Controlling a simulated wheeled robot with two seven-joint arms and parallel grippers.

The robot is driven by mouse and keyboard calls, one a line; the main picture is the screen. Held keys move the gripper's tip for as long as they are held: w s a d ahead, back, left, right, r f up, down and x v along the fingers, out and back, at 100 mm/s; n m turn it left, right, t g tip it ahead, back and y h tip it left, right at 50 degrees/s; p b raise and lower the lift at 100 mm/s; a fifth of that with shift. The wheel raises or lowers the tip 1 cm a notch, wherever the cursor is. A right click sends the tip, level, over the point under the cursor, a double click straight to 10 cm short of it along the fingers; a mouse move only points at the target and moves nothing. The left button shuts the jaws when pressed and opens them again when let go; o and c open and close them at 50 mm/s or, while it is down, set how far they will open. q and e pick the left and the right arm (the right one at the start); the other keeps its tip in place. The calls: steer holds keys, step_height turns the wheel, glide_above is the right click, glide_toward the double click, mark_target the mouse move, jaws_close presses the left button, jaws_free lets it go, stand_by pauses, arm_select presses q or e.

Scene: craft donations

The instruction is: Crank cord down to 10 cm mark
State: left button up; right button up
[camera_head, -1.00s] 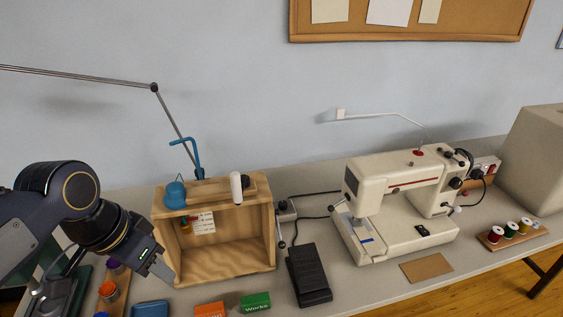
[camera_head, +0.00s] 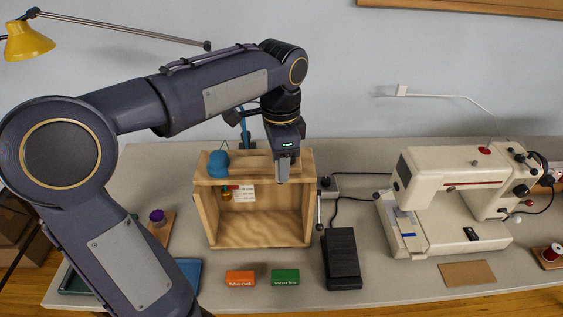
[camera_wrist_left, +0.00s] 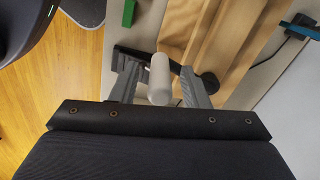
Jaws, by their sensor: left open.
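The wooden box (camera_head: 204,214) stands open-fronted on the table. A blue ball of cord (camera_head: 218,163) sits on its top left. Inside hang a card with marks (camera_head: 244,194) and a small brass-coloured thing (camera_head: 226,195); the marks are too small to read. In the left wrist view the white crank handle (camera_wrist_left: 160,73) stands between the open fingers of my left gripper (camera_wrist_left: 160,88). I cannot tell whether they touch it. My right gripper is not in view.
A black pedal (camera_head: 342,258) lies right of the box, and a white sewing machine (camera_head: 440,200) stands farther right. An orange block (camera_head: 240,278) and a green block (camera_head: 285,276) lie in front. A yellow lamp (camera_head: 28,42) hangs at upper left.

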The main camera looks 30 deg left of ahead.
arm_select(q)
steer(key=shift+f, duration=0.35)
jaws_close()
steer(key=shift+a, duration=0.15)
